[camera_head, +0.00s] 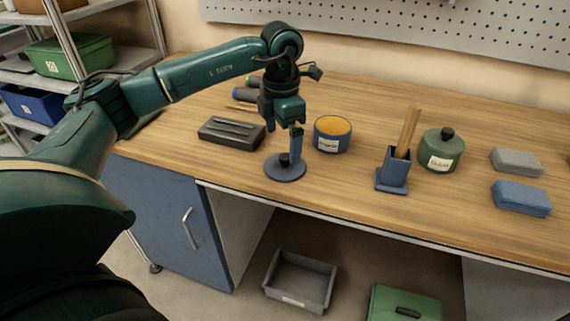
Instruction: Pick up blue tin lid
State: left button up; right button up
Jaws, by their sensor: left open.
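The blue tin lid (272,174) is a flat round disc with a black knob (284,159), lying on the workbench near its front edge. My left gripper (284,145) is open and points down just above the lid. Nothing shows between the fingers. A round blue tin (331,146) with a label and yellow-orange contents stands open to the right of the lid. My right gripper is not in view.
A dark grooved tray (231,131) and tool handles (245,95) lie left of my gripper. To the right stand a blue holder with wooden sticks (392,178), a green lidded jar (441,152), and grey (516,160) and blue (521,197) blocks. The bench's front edge (400,229) is close.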

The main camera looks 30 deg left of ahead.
aim_at(285, 156)
pick_arm(q)
jog(key=shift+w+d+f+p, duration=0.1)
jog(key=shift+w+f+p, duration=0.1)
jog(key=shift+f, duration=1.35)
jog(key=shift+w+d+f+p, duration=0.1)
jog(key=shift+f+p, duration=0.05)
jog(key=shift+f, duration=1.4)
jog(key=shift+c, duration=0.2)
jog(key=c, duration=0.7)
